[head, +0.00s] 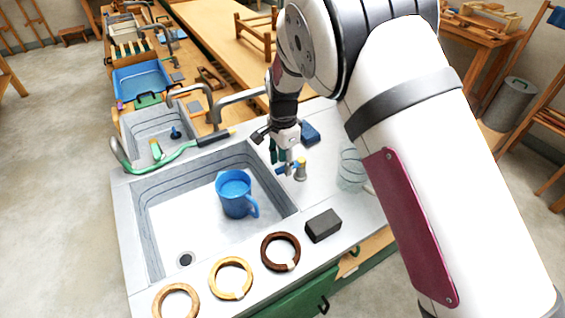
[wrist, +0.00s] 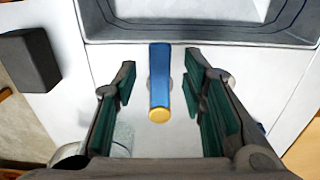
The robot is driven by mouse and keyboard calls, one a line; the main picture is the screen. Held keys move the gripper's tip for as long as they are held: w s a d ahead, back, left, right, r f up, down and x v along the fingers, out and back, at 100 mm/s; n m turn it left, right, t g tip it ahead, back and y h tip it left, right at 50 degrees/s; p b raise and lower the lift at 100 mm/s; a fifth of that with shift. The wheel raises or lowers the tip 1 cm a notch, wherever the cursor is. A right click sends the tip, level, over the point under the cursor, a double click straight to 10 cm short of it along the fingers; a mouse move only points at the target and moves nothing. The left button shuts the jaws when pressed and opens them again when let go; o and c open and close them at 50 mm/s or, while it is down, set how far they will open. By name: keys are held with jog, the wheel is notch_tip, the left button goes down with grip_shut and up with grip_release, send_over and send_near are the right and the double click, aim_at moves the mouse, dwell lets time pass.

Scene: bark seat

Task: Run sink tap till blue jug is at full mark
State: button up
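The blue jug (head: 236,196) stands upright in the large sink basin (head: 165,222), its handle towards the lower right. Its water level and full mark cannot be made out. A blue lever with a yellow end (wrist: 160,85) is on the counter beside the basin; the yellow end (head: 301,165) also shows in the head view. My gripper (head: 284,156) is low over this lever. In the wrist view its green-padded fingers (wrist: 160,78) are open on either side of the lever, apart from it.
A dark block (head: 323,226) and several wooden rings (head: 281,251) lie along the counter's front. A clear glass vessel (head: 351,171) stands right of the lever. A blue object (head: 310,132) lies behind my gripper.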

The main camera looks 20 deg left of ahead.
jog(key=shift+f, duration=0.45)
grip_shut()
jog(key=shift+s+d+n, duration=0.25)
jog(key=shift+d+n, duration=0.1)
jog(key=shift+n, duration=0.45)
jog(key=shift+s+d+n, duration=0.25)
jog(key=shift+d+n, duration=0.1)
jog(key=shift+n, duration=0.45)
grip_release()
